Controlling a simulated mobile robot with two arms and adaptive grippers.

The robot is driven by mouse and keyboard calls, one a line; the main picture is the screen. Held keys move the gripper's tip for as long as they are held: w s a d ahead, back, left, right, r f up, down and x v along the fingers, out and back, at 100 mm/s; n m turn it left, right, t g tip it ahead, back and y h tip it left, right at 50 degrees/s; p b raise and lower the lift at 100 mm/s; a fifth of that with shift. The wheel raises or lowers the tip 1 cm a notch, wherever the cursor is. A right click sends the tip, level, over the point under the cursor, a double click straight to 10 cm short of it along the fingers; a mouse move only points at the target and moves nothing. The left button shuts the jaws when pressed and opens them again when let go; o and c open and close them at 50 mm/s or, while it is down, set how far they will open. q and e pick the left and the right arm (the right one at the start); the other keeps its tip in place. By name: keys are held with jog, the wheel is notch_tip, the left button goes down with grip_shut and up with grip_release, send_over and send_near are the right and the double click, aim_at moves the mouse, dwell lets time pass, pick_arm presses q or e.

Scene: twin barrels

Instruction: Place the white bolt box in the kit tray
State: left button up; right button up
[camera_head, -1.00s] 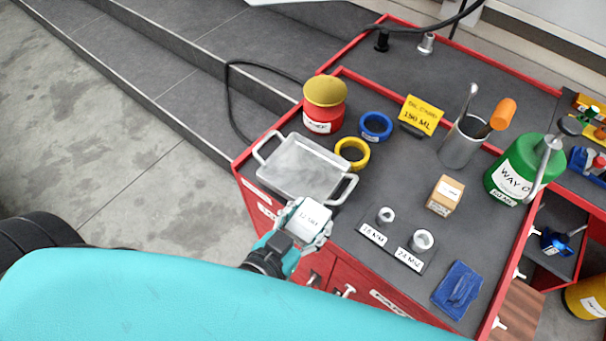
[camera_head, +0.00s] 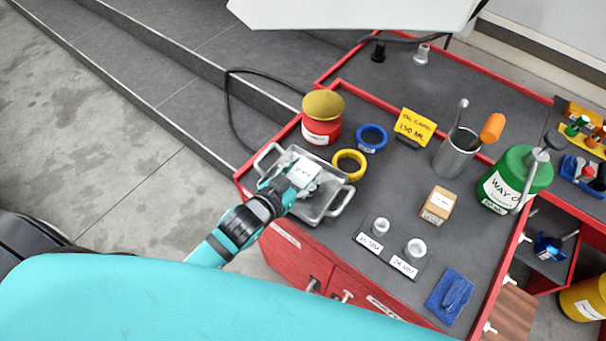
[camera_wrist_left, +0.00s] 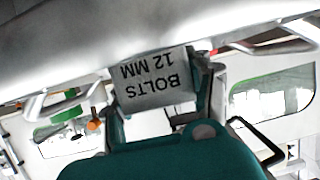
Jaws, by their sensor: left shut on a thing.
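The white bolt box (camera_head: 304,173) is in my left gripper (camera_head: 296,183), which is shut on it over the kit tray. In the left wrist view the box (camera_wrist_left: 153,78) reads "BOLTS 12 MM" between the fingers (camera_wrist_left: 160,100). The kit tray (camera_head: 322,207) is a silver metal tray with two handles at the left front of the red cart. The gripper and box hide part of its inside. I cannot tell whether the box touches the tray floor. My right gripper does not show.
A red jar with a gold lid (camera_head: 322,118) stands behind the tray. A cardboard box (camera_head: 438,206) and two labelled sockets (camera_head: 415,250) stand further right on the cart (camera_head: 400,175).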

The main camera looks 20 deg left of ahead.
pick_arm(q)
jog(key=shift+f, duration=0.55)
jog(key=shift+f, duration=0.1)
jog(key=o, duration=1.5)
jog(key=shift+f, duration=0.1)
jog(key=shift+s+r, duration=0.1)
jog(key=shift+r, duration=0.1)
jog(key=shift+b+v, duration=0.65)
jog(key=shift+v, duration=5.25)
jog(key=shift+a+f, duration=0.1)
jog(key=shift+f, duration=0.05)
